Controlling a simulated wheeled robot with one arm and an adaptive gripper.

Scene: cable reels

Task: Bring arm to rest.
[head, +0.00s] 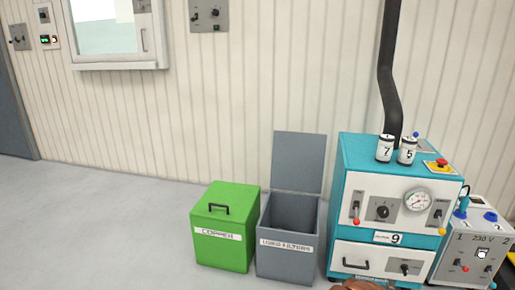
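My gripper is not in view, and I cannot see how my arm is posed. A brown, rounded shape (362,285) shows at the bottom edge in front of the teal machine. It is cut off by the frame, and I cannot tell what it is.
A shut green bin (222,255) labelled COPPER stands beside an open grey bin (285,265) by the wall. Right of them are a teal machine (348,155) with two numbered canisters on top and a grey 230 V box (470,258). The floor (90,230) at left is clear.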

